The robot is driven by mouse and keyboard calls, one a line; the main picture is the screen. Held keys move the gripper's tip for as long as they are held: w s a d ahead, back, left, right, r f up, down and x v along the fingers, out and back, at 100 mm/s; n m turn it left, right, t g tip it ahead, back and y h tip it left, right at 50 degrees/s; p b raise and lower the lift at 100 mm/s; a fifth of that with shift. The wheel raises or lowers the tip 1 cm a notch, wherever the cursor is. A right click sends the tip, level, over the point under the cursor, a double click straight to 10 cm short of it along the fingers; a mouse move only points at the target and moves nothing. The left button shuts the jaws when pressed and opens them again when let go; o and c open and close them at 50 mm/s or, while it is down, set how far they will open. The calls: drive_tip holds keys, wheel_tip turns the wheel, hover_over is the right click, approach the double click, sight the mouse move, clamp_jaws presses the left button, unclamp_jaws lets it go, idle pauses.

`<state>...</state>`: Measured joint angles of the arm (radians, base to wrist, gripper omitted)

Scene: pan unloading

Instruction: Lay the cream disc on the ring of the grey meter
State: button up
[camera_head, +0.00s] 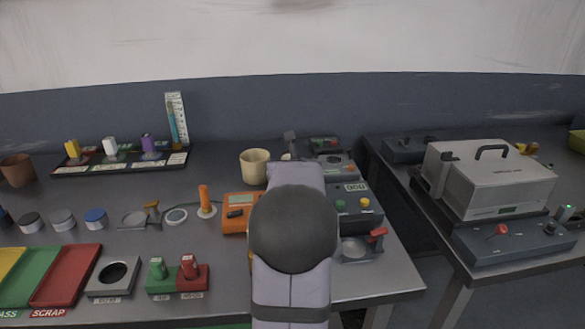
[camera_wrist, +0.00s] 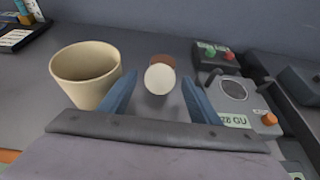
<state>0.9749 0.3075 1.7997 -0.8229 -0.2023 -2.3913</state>
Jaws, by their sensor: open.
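The cream disc (camera_wrist: 160,79) shows in the wrist view between the two blue fingers of my gripper (camera_wrist: 159,82), with a gap on either side. My gripper is open and holds nothing. A small brown piece (camera_wrist: 161,59) shows just behind the disc; I cannot tell whether they touch. The grey meter (camera_wrist: 238,105) is to the right of the fingers, with a dark round face inside its ring and an orange knob. It also shows in the head view (camera_head: 337,172), at the back right of the bench.
A cream cup (camera_wrist: 86,74) stands close to the left finger. A box with green and red buttons (camera_wrist: 215,52) is behind the meter. An orange multimeter (camera_head: 238,218) and a grey unit with a display (camera_head: 352,207) flank my arm.

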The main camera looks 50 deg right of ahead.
drive_tip(key=v, duration=0.9)
drive_tip(key=shift+r+p, duration=0.2)
drive_tip(key=shift+p, duration=0.2)
drive_tip(key=shift+s+a, duration=0.1)
drive_tip(key=shift+s, duration=0.05)
drive_tip(key=shift+c, duration=1.2)
drive_tip(key=b, duration=0.2)
drive_tip(key=w+f+m+b, duration=0.1)
drive_tip(key=shift+w+d+f+m+b, duration=0.25)
drive_tip(key=shift+d+f+m+b, duration=0.05)
drive_tip(key=shift+d+b, duration=0.1)
drive_tip(key=shift+w+d+f+m+g+h+b, duration=0.2)
drive_tip(key=shift+w+m+g+h+b, duration=0.25)
drive_tip(key=shift+m+b, duration=0.55)
drive_tip(key=shift+w+r+m+b, duration=0.15)
drive_tip(key=shift+w+m+b, duration=0.15)
drive_tip(key=shift+b, duration=0.2)
drive_tip(key=shift+b+x, duration=0.3)
drive_tip(key=shift+x, duration=3.35)
drive_tip(key=shift+s+d, duration=0.1)
drive_tip(key=shift+s, duration=0.05)
